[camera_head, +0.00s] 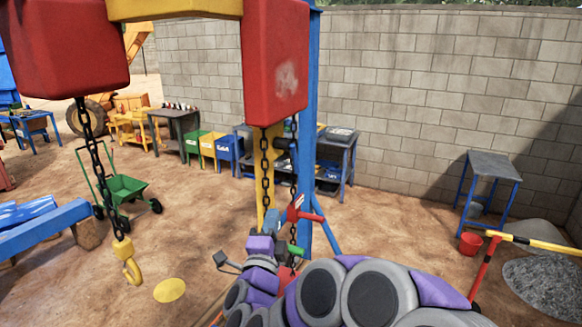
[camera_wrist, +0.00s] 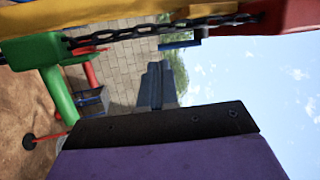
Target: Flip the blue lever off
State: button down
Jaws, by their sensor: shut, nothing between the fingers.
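My gripper (camera_head: 272,218) points up beside the hanging chain in the head view, and its purple wrist is below it. In the wrist view the dark blue-grey fingers (camera_wrist: 156,78) are together with nothing between them. A small blue bar (camera_wrist: 180,44), which may be the blue lever, shows beyond the fingertips, close to the chain. There is a visible gap between it and the fingertips. Its setting cannot be told. In the head view I cannot clearly make out the blue lever.
A green handle (camera_head: 296,249) and a red handle (camera_head: 310,216) are right of my gripper. Chains (camera_head: 265,165) hang from a red block (camera_head: 275,60) above. A blue post (camera_head: 310,130) stands close behind. Open dirt lies left, around a green wheelbarrow (camera_head: 125,190).

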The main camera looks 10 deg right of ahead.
jog(key=shift+s+d+r+m+h, duration=0.35)
jog(key=shift+d+r+m+h, duration=0.2)
jog(key=shift+m+h, duration=0.35)
jog(key=shift+d, duration=0.1)
jog(key=p+x, duration=0.4)
jog(key=x, duration=1)
jog(key=shift+p, duration=0.4)
